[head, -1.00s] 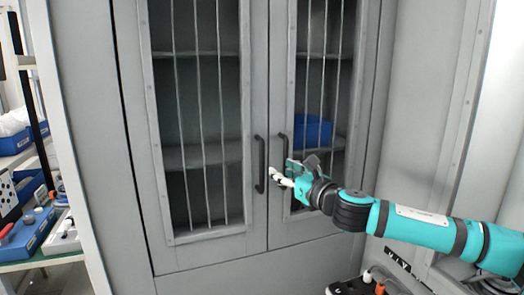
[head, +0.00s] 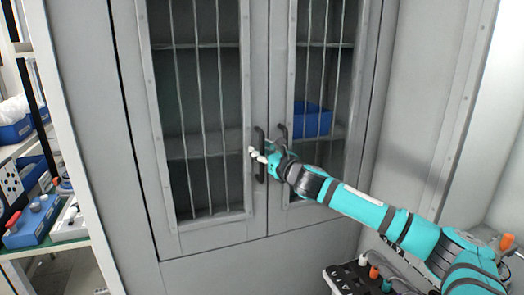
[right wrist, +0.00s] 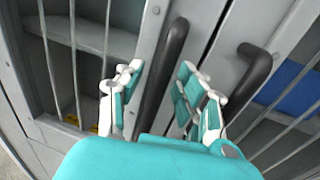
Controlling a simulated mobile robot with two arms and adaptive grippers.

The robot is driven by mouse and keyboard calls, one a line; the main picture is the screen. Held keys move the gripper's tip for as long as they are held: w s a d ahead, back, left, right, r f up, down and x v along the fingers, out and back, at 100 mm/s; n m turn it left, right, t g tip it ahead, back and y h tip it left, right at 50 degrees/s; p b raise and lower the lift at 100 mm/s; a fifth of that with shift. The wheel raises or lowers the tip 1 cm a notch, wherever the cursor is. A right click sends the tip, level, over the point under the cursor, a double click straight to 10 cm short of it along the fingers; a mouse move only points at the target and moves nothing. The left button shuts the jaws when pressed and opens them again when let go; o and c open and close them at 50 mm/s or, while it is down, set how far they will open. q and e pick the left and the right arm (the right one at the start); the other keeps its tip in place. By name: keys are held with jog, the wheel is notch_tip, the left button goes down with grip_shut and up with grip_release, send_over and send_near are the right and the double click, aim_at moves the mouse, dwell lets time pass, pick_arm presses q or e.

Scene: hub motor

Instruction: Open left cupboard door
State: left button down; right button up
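The left cupboard door (head: 205,238) is grey with a barred window and stands closed. Its black vertical bar handle (head: 260,173) is on its right edge. My right gripper (head: 262,155) is at this handle, coming from the right. In the right wrist view, the fingers of my right gripper (right wrist: 158,85) are apart, one on each side of the left handle (right wrist: 165,70), with gaps visible. The right door's handle (head: 283,132) is just to the right, outside the fingers; it also shows in the wrist view (right wrist: 253,78). My left gripper is not in view.
The right cupboard door (head: 285,215) is closed, with a blue bin (head: 312,121) behind its bars. A bench with blue trays (head: 32,222) stands at the left. A dark tool holder (head: 350,280) is at the lower right, below my right arm.

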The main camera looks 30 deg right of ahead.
grip_shut()
jog(key=shift+a, duration=0.15)
dwell(0.4)
